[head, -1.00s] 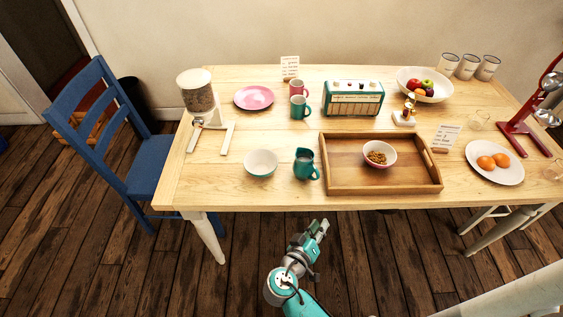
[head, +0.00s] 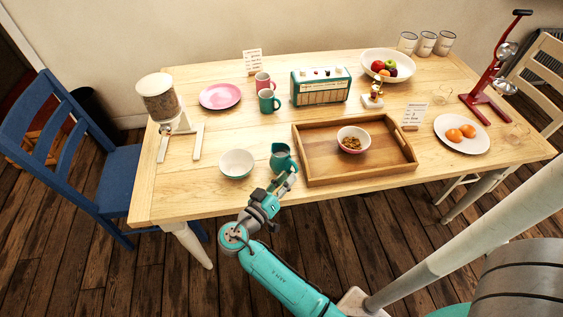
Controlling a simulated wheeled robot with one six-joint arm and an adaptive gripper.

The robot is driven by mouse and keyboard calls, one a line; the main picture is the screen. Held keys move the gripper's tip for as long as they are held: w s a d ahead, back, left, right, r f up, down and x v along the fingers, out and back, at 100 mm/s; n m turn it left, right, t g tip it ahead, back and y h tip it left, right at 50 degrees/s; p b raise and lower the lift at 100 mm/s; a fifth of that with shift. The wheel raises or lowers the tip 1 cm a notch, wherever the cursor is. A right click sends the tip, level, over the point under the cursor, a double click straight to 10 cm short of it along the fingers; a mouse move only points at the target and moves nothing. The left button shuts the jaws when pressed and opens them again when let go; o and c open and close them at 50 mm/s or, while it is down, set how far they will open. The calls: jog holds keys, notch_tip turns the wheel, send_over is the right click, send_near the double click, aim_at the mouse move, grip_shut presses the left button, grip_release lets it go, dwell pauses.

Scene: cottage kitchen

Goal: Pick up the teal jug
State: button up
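The teal jug (head: 282,157) stands upright near the front edge of the wooden table, between a bowl and a tray. My gripper (head: 285,180) is at the front edge, just in front of the jug, and covers part of its lower side in the head view. Whether the fingers touch the jug or lie around it cannot be made out. The fingers are small and overlap the jug, so their opening is unclear.
A white bowl (head: 236,164) stands close left of the jug. A wooden tray (head: 310,181) with a bowl of food (head: 353,139) is close on the right. A teal mug (head: 269,101) and a radio (head: 320,87) stand behind. A blue chair (head: 110,165) is at the left.

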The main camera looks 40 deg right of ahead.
aim_at(296, 166)
jog(key=shift+w+d+r, duration=0.15)
jog(key=shift+w+d, duration=0.05)
jog(key=shift+d, duration=1.15)
jog(key=shift+w+d+r, duration=0.1)
jog(key=shift+w+d, duration=0.05)
jog(key=shift+d, duration=1.15)
jog(key=shift+c, duration=0.2)
grip_shut()
